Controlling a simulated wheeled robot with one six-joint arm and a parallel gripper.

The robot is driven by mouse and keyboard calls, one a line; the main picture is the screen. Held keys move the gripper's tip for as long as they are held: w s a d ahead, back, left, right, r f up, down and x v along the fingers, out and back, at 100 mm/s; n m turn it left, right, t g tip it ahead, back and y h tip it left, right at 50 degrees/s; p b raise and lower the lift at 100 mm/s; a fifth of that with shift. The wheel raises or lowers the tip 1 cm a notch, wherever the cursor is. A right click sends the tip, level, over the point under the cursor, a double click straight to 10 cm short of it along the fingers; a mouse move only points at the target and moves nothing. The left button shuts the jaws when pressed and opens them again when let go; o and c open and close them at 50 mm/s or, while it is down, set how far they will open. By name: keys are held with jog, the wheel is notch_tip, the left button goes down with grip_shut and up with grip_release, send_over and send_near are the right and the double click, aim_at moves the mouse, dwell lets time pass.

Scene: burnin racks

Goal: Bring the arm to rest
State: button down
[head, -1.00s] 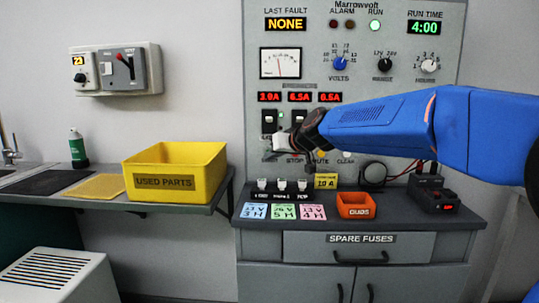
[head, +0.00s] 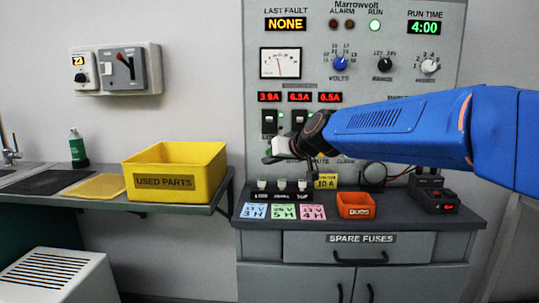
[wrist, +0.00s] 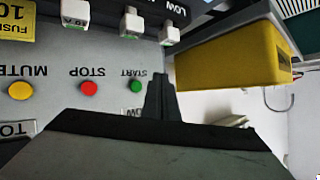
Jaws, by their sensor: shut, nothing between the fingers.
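My blue arm (head: 400,130) reaches in from the right in the head view, roughly level, in front of the control panel. My gripper (head: 270,155) is at its left end, in front of the panel's lower part. It covers part of the button row. In the wrist view the dark fingers (wrist: 158,90) are together with nothing held. That view shows the panel upside down, with the yellow MUTE button (wrist: 20,91), red STOP button (wrist: 89,88) and green START button (wrist: 135,86) beyond the gripper. Whether the gripper touches the panel cannot be told.
Below the gripper, the bench (head: 420,212) holds several fuses (head: 282,185), coloured cards, an orange bin (head: 356,205) and a black device (head: 433,195). A yellow used-parts bin (head: 175,183) stands on the left shelf. The space between bin and panel is free.

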dwell(0.3)
jog(key=s+d+f+m+g+h, duration=0.1)
jog(key=s+d+f+h, duration=0.1)
jog(key=s+d+f, duration=0.5)
jog(key=s+d+f+m+g+h, duration=0.2)
jog(key=s+d+f, duration=0.6)
jog(key=s+d, duration=0.7)
jog(key=s+d+f+m+g+h, duration=0.1)
jog(key=s+d+f, duration=0.7)
jog(key=s, duration=1.1)
jog(key=d+g+h, duration=0.1)
jog(key=d+h, duration=0.1)
jog(key=d, duration=0.1)
jog(key=shift+s+m+h, duration=0.15)
jog(key=shift+m+h, duration=0.15)
jog(key=shift+m, duration=0.1)
jog(key=shift+f, duration=0.1)
